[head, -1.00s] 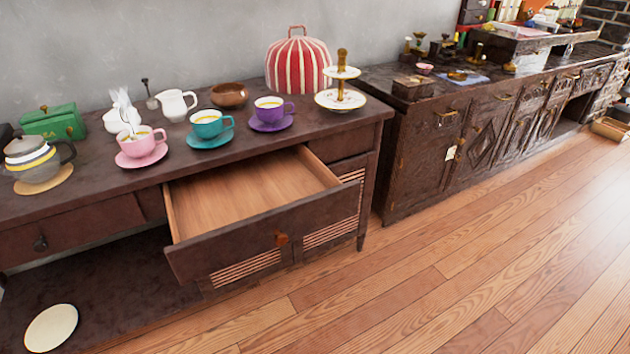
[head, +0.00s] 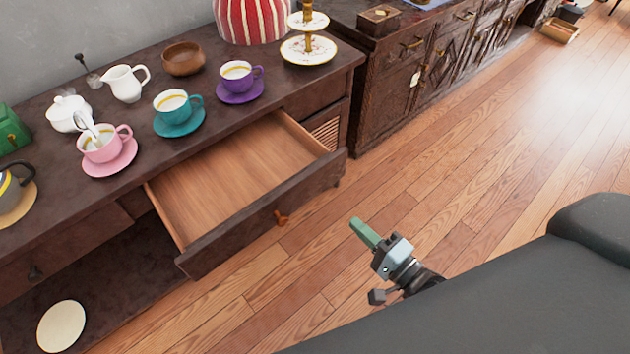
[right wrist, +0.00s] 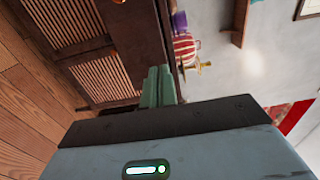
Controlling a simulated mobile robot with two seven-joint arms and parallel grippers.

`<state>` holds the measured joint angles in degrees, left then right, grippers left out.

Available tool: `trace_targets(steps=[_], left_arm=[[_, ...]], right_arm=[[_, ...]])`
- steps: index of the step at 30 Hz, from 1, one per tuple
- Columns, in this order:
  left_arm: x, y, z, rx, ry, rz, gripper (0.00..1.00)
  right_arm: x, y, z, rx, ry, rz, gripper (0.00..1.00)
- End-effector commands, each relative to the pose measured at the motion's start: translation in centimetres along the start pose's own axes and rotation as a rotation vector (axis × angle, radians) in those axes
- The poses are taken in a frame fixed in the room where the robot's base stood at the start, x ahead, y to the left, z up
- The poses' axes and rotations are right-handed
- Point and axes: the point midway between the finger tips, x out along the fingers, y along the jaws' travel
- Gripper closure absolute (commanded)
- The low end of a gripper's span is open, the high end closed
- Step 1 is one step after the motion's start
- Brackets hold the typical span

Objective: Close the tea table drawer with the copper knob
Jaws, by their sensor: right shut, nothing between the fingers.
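The tea table drawer (head: 235,178) stands pulled out and open, empty inside, under the dark wooden tabletop. Its copper knob (head: 281,217) is on the middle of the dark drawer front. My right gripper (head: 362,230) has green fingers and is shut and empty. It is in front of the drawer, to the right of the knob and apart from it. In the right wrist view the shut green fingers (right wrist: 158,88) show before the tea table, with a bit of the copper knob (right wrist: 116,27) near the top edge. My left gripper is not in view.
Pink (head: 106,146), teal (head: 174,104) and purple (head: 240,78) cups on saucers stand on the tabletop, with a white jug (head: 125,83) and a wooden bowl (head: 183,59). A tiered stand (head: 309,48) is at the right end. The wooden floor in front is clear.

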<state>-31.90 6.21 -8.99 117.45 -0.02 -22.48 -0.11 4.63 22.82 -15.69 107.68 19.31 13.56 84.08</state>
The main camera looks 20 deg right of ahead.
Motion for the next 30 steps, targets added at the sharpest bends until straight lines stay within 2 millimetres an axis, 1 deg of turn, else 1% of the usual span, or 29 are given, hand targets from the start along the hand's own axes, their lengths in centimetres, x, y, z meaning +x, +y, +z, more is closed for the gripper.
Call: trace_targets(steps=[5,15,21,25,30], left_arm=[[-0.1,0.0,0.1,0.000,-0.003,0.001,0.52],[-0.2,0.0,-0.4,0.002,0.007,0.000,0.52],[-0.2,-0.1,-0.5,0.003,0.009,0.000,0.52],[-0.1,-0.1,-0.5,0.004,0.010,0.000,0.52],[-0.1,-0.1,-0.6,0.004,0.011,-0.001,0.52]], right_arm=[[2.2,-0.1,-0.1,-0.001,0.001,-0.004,1.00],[8.4,-0.1,0.0,-0.002,0.001,-0.002,1.00],[11.6,-0.1,0.0,-0.003,0.000,-0.002,1.00],[12.9,-0.1,0.0,-0.002,0.000,-0.001,1.00],[13.7,0.0,0.0,-0.003,0.000,0.000,1.00]])
